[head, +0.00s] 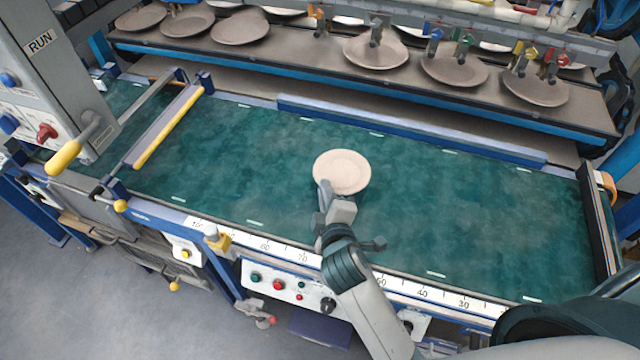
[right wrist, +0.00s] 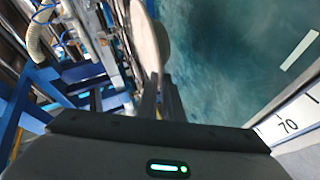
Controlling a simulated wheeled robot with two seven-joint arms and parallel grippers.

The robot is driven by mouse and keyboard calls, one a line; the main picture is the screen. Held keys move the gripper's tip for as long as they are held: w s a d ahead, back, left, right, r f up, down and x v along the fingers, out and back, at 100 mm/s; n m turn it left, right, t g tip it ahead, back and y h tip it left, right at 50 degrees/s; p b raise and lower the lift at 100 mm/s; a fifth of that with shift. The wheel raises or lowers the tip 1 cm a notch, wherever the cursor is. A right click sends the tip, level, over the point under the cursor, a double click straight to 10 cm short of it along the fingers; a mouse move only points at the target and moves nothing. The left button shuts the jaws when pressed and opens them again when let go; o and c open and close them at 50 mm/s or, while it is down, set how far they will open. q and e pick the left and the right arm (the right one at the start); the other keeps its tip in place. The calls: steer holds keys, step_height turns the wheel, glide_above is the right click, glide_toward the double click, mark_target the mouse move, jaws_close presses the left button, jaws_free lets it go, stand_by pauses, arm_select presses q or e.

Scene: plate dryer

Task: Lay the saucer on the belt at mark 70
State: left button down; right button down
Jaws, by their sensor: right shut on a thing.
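The pale round saucer (head: 343,170) is over the middle of the green belt (head: 240,150), its upper face showing. My right gripper (head: 327,192) is shut on its near rim. In the right wrist view the saucer (right wrist: 149,38) shows nearly edge-on between the fingers (right wrist: 160,95). I cannot tell whether it touches the belt. Mark 70 (head: 303,257) is on the white scale along the belt's near edge, nearer and left of the saucer; it also shows in the right wrist view (right wrist: 288,125). My left gripper is out of view.
A rack (head: 300,57) behind the belt carries several brown plates under coloured clips. A yellow-edged bar (head: 168,128) crosses the belt at left, beside the RUN panel (head: 45,70). A blue rail (head: 400,130) runs along the far edge. The belt around the saucer is clear.

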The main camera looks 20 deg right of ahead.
steer(key=x, duration=0.3)
steer(key=f+p+x, duration=0.1)
steer(key=x, duration=0.5)
steer(key=shift+s+a+f, duration=0.2)
steer(key=shift+a+f, duration=0.1)
steer(key=shift+a, duration=0.05)
steer(key=shift+s+f+p, duration=0.1)
steer(key=shift+f+p, duration=0.35)
steer(key=shift+f, duration=1.6)
steer(key=c, duration=2.3)
jaws_free()
steer(key=shift+f, duration=0.15)
steer(key=shift+o, duration=0.5)
